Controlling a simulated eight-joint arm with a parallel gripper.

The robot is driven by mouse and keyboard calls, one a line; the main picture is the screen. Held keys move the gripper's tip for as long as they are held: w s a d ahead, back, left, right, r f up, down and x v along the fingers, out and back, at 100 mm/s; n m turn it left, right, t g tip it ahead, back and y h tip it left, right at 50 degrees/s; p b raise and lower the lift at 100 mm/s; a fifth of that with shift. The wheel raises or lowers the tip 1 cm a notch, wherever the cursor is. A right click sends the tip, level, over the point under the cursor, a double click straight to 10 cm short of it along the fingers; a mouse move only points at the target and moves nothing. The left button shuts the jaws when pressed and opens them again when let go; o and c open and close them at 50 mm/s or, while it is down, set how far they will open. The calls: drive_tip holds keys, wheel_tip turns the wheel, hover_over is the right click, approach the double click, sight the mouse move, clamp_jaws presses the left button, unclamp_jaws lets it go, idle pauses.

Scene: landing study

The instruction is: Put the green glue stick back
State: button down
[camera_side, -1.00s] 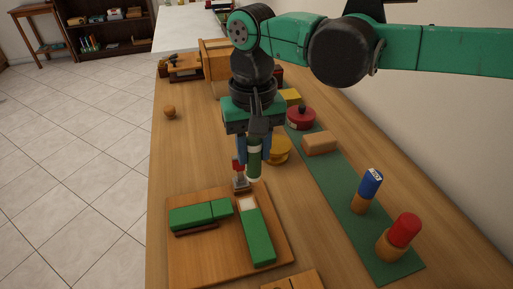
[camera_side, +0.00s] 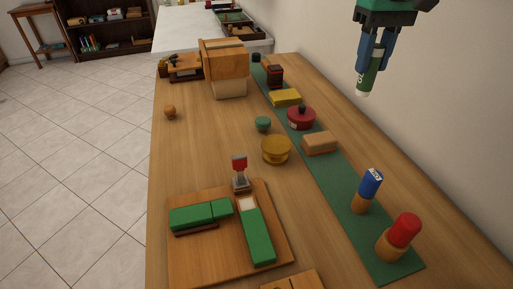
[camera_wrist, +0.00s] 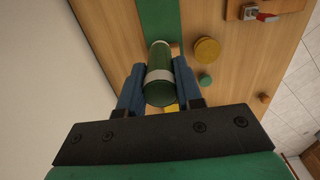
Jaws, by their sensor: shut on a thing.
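The green glue stick (camera_side: 372,78) has a pale band and a light lower tip. My gripper (camera_side: 376,62) is shut on it and holds it high in the air at the upper right in the side view. It hangs nearly upright, slightly tilted, clear of the table. In the wrist view the glue stick (camera_wrist: 160,82) sits between the two blue fingers of my gripper (camera_wrist: 159,85). A long green mat (camera_side: 340,200) runs along the table's right side. A blue-topped stick (camera_side: 370,184) and a red-topped stick (camera_side: 404,231) stand on it.
On the mat are a tan block (camera_side: 320,143), a red round container (camera_side: 301,118) and a yellow block (camera_side: 286,97). A yellow round tin (camera_side: 276,150) stands left of it. A wooden board (camera_side: 215,255) with green blocks lies in front. A wall borders the right.

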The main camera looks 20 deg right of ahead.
wheel_tip(320, 180, down, 19)
drive_tip(key=shift+f, duration=0.15)
idle(0.4)
drive_tip(key=shift+f, duration=0.2)
drive_tip(key=c, duration=0.6)
unclamp_jaws()
drive_tip(key=shift+r, duration=0.1)
